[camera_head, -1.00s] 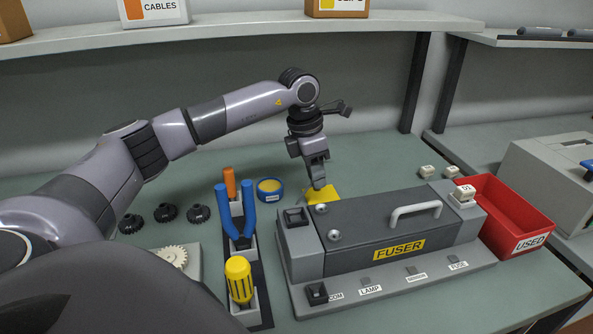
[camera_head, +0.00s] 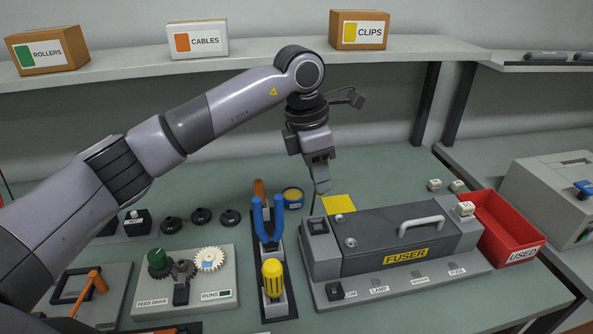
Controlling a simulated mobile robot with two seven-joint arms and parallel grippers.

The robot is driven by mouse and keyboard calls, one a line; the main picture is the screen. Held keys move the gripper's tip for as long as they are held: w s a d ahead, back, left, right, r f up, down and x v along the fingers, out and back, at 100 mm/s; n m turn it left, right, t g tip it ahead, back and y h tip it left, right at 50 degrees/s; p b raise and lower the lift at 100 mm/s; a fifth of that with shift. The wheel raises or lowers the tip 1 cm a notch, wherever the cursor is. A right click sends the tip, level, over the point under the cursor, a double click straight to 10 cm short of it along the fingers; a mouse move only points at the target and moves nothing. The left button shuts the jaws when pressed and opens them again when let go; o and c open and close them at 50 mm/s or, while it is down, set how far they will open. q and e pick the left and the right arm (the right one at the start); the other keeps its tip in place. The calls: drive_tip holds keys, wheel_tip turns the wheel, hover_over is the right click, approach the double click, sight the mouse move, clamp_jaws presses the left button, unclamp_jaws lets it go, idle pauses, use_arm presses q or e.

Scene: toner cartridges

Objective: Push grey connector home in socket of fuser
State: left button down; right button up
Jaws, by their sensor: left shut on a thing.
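The fuser (camera_head: 385,241) is a long dark grey unit with a light handle and a yellow label, on a grey base at the right. A dark square socket (camera_head: 318,227) is on its left end block. Small labelled fittings line its front ledge, with a black one (camera_head: 334,291) by the COM label. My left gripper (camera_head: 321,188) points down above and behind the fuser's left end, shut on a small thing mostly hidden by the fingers. A thin dark line hangs beside it. I cannot tell if this is the grey connector. My right gripper is not in view.
A yellow square (camera_head: 339,204) lies behind the fuser. A red USED bin (camera_head: 510,232) stands at its right. A tool rack (camera_head: 292,304) with blue-handled pliers (camera_head: 267,222) and a yellow screwdriver (camera_head: 273,278) is close on its left. A feed drive board (camera_head: 212,297) lies further left.

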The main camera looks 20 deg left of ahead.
use_arm(q)
drive_tip(key=shift+s+r, duration=0.1)
drive_tip(key=shift+s, duration=0.1)
drive_tip(key=shift+s+a+b+x, duration=0.15)
drive_tip(key=shift+b+x, duration=0.45)
drive_tip(key=shift+x, duration=0.4)
drive_tip(key=shift+s+a+b+x, duration=0.1)
drive_tip(key=shift+a+b+x, duration=0.1)
drive_tip(key=shift+b+x, duration=0.6)
drive_tip(key=shift+s+a+b+x, duration=0.15)
drive_tip(key=shift+b+x, duration=0.25)
drive_tip(key=shift+x, duration=0.85)
drive_tip(key=shift+w, duration=0.1)
drive_tip(key=shift+f, duration=0.25)
drive_tip(key=shift+f+b, duration=0.55)
drive_tip(key=shift+b+x, duration=0.7)
drive_tip(key=shift+x, duration=0.25)
drive_tip(key=shift+a, duration=0.15)
drive_tip(key=c, duration=0.9)
unclamp_jaws()
drive_tip(key=shift+o, duration=0.2)
